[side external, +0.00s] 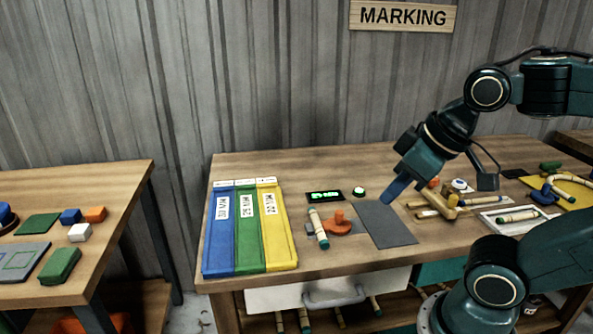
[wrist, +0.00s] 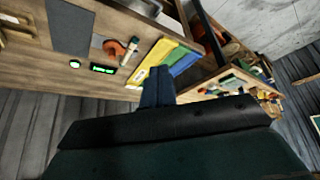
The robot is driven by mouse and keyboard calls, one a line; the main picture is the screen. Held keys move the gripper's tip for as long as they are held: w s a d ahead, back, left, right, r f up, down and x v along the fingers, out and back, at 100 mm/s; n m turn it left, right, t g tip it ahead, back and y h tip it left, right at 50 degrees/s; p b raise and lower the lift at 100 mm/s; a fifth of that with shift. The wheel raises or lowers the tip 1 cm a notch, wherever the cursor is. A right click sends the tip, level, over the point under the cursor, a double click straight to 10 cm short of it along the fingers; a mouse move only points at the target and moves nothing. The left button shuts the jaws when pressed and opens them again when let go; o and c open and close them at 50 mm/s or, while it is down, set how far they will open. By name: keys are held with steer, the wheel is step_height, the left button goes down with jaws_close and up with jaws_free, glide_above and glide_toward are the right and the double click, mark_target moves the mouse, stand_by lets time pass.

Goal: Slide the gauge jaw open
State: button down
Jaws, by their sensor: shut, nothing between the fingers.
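The gauge, with an orange jaw piece (side external: 338,225), sits on the bench just left of a dark grey mat (side external: 386,225). A short rattan piece with a dark green end (side external: 318,229) lies at its left side; I cannot tell whether it is between the jaws. The orange part also shows in the wrist view (wrist: 113,49), with the rattan beside it (wrist: 131,48). My gripper (side external: 389,202) is shut and empty, its blue fingers pointing down near the mat's back edge, right of the gauge and apart from it. In the wrist view the fingers (wrist: 157,86) show together.
A green-lit display (side external: 324,196) and a green button (side external: 358,191) stand behind the gauge. Blue, green and yellow labelled trays (side external: 280,262) lie to the left. A wooden rack with rattan pieces (side external: 437,204) and a white tray (side external: 489,221) are to the right.

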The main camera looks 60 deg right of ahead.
steer(key=c, duration=2.2)
jaws_free()
steer(key=c, duration=1.5)
jaws_free()
steer(key=shift+w, duration=0.1)
steer(key=shift+o, duration=1.3)
steer(key=shift+w+d+r, duration=0.1)
steer(key=shift+w, duration=0.05)
steer(key=m+g, duration=0.5)
steer(key=g, duration=0.1)
glide_above(339, 211)
step_height(339, 211, down, 9)
steer(key=shift+d, duration=0.1)
steer(key=shift+f, duration=0.3)
step_height(339, 211, down, 13)
steer(key=shift+f, duration=0.2)
